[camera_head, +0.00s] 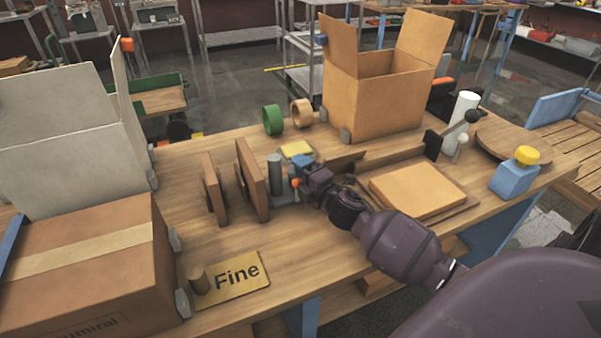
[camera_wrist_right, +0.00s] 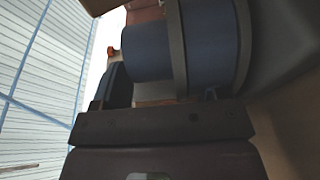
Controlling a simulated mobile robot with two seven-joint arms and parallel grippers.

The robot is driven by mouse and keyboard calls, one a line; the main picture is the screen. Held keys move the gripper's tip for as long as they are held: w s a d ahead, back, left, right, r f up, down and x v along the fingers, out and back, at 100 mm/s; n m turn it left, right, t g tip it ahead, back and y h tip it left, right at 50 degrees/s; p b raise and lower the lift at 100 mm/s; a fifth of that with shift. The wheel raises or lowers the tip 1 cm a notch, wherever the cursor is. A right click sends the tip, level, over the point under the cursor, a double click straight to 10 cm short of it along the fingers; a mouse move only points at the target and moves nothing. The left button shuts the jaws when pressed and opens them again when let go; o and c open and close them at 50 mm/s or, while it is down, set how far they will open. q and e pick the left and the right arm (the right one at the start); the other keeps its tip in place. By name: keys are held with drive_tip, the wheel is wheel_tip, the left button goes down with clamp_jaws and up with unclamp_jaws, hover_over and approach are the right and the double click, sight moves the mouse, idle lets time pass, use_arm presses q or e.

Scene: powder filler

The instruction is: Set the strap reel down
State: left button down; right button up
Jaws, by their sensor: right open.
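The strap reel is most likely the blue drum with dark grey flanges, close up in the right wrist view (camera_wrist_right: 212,45). In the head view a small blue part (camera_head: 302,162) shows at the tip of my right gripper (camera_head: 298,180), low over the middle of the bench. My right gripper is open, with its dark body right by the drum. Whether the fingers touch the drum, and whether it rests on anything, I cannot tell. A grey upright cylinder (camera_head: 274,166) stands just left of the gripper. My left gripper is not in view.
Two upright brown boards (camera_head: 252,178) stand left of the gripper. Green (camera_head: 272,119) and tan (camera_head: 301,112) tape rolls stand behind. An open carton (camera_head: 372,102) is at the back, flat cardboard (camera_head: 417,190) to the right.

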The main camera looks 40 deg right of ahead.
drive_tip(key=shift+r, duration=0.15)
drive_tip(key=s, duration=0.8)
drive_tip(key=s+p, duration=0.1)
drive_tip(key=s, duration=0.3)
drive_tip(key=shift+d+r, duration=0.2)
drive_tip(key=shift+r, duration=0.1)
